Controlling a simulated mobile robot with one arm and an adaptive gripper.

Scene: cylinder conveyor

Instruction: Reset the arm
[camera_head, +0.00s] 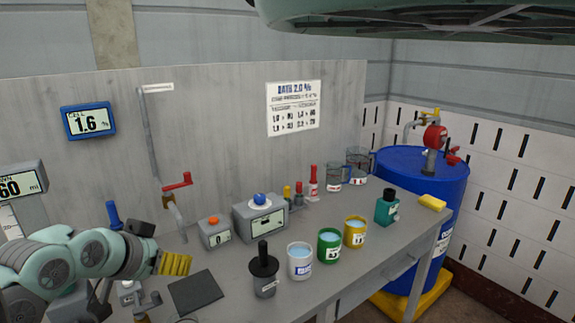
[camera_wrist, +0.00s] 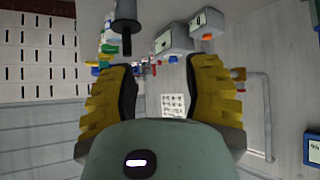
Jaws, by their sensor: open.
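My arm reaches in from the left in the head view, with my gripper (camera_head: 174,263) at its end, above the left part of the bench. In the wrist view the two yellow fingers of my gripper (camera_wrist: 160,90) stand wide apart with nothing between them. The wrist view is upside down to the room. The gripper is just left of and above a dark square pad (camera_head: 195,291) and a dark pot with a black plunger handle (camera_head: 264,272). That pot also shows at the top of the wrist view (camera_wrist: 125,12). Whether any finger touches something is not visible.
Cups with white (camera_head: 300,262), green (camera_head: 329,245) and yellow (camera_head: 355,231) sides line the bench's front. Behind them are boxes with an orange button (camera_head: 214,234) and a blue knob (camera_head: 260,218). A red-handled tap (camera_head: 176,190) hangs above. A blue drum (camera_head: 425,180) stands right.

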